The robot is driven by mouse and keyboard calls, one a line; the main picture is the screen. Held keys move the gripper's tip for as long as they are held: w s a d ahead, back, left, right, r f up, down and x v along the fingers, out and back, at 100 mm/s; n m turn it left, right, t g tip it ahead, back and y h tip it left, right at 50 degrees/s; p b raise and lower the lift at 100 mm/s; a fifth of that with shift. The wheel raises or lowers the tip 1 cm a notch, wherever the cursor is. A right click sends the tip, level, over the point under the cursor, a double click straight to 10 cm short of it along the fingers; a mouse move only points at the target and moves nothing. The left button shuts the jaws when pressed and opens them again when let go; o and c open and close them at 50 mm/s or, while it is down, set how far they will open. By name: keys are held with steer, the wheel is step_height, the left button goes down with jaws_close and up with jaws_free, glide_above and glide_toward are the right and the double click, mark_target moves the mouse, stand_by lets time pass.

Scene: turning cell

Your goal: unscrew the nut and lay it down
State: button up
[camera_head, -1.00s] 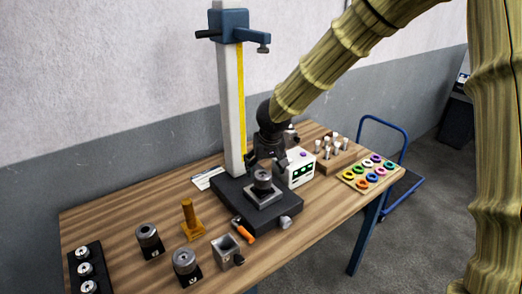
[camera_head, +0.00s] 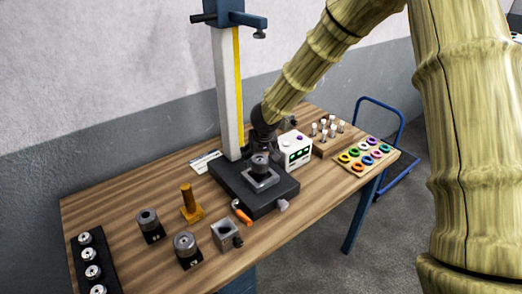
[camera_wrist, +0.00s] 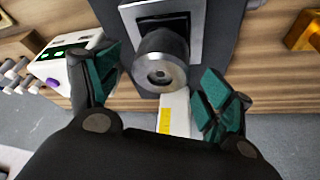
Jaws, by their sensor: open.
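A round grey metal piece with a central hole (camera_head: 260,159), seemingly the nut, sits upright on a square metal plate (camera_head: 263,181) on a black base (camera_head: 274,203). The nut also shows in the wrist view (camera_wrist: 160,62), where it lies between my fingers. My gripper (camera_wrist: 160,82) is open, with one green-padded finger on each side of the nut. Gaps show between both pads and the nut. In the head view my gripper is low behind the nut, its fingers mostly hidden. I cannot see a thread.
A pale post (camera_head: 228,90) with a blue clamp arm rises behind the base. A white box with green displays (camera_head: 296,150) stands close on the right. An orange-handled tool (camera_head: 241,212) lies at the front. Several metal parts and a gold post (camera_head: 190,204) stand left.

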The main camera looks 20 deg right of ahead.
steer(key=shift+x, duration=1.1)
steer(key=shift+c, duration=0.3)
steer(key=c, duration=1.1)
steer(key=n+p, duration=0.2)
steer(key=shift+r+y+p, duration=0.25)
steer(key=shift+y+p, duration=0.1)
steer(key=shift+y, duration=0.05)
steer(key=shift+c, duration=0.2)
steer(key=n+y+p, duration=0.1)
steer(key=n+p, duration=0.1)
steer(key=p, duration=0.2)
steer(key=shift+n, duration=0.4)
steer(key=shift+p, duration=0.65)
steer(key=shift+f+n, duration=0.35)
steer(key=shift+n, duration=0.05)
steer(key=shift+r+n+g+y, duration=0.1)
steer(key=shift+n+g+y, duration=0.5)
steer(key=shift+n, duration=1.2)
